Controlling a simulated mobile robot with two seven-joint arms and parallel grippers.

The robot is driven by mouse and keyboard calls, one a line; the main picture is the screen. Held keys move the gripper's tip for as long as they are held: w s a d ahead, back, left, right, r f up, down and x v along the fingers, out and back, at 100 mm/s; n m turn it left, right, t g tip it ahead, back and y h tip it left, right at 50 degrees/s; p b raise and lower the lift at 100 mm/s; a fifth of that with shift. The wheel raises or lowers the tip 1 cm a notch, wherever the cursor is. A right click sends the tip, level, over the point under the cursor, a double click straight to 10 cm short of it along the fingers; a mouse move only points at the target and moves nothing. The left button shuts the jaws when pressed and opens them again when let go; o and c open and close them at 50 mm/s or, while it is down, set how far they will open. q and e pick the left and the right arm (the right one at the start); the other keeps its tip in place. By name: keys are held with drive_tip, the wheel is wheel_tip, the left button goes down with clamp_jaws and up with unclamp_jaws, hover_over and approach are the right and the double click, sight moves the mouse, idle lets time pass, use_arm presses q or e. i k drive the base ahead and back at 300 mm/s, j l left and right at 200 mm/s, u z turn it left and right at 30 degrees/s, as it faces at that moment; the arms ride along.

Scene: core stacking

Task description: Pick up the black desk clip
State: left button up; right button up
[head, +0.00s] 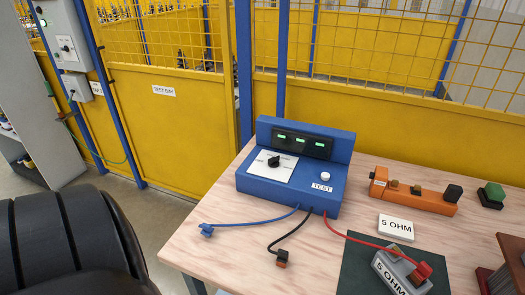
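A black lead (287,236) runs from the front of the blue test box (265,186) and lies on the wooden desk. It ends in a small dark clip with orange-brown parts (282,259), lying near the desk's front edge. This is the only clip on a black lead in view. Nothing is seen holding it. Neither of my grippers shows in the head view.
A blue clip (206,230) lies left on the desk (235,262). A red clip (421,271) sits on the grey "5 OHM" block (391,275) on a dark green mat (356,264). An orange fixture (425,198) stands behind. Yellow fencing (170,125) rises beyond.

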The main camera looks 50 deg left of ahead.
sight(283, 255)
drive_tip(key=u, duration=1.3)
drive_tip(key=l+z, duration=0.2)
drive_tip(key=z, duration=0.8)
drive_tip(key=j+u, duration=0.1)
drive_tip(key=u, duration=0.55)
drive_tip(key=i+j+u, duration=0.1)
drive_tip(key=u, duration=0.25)
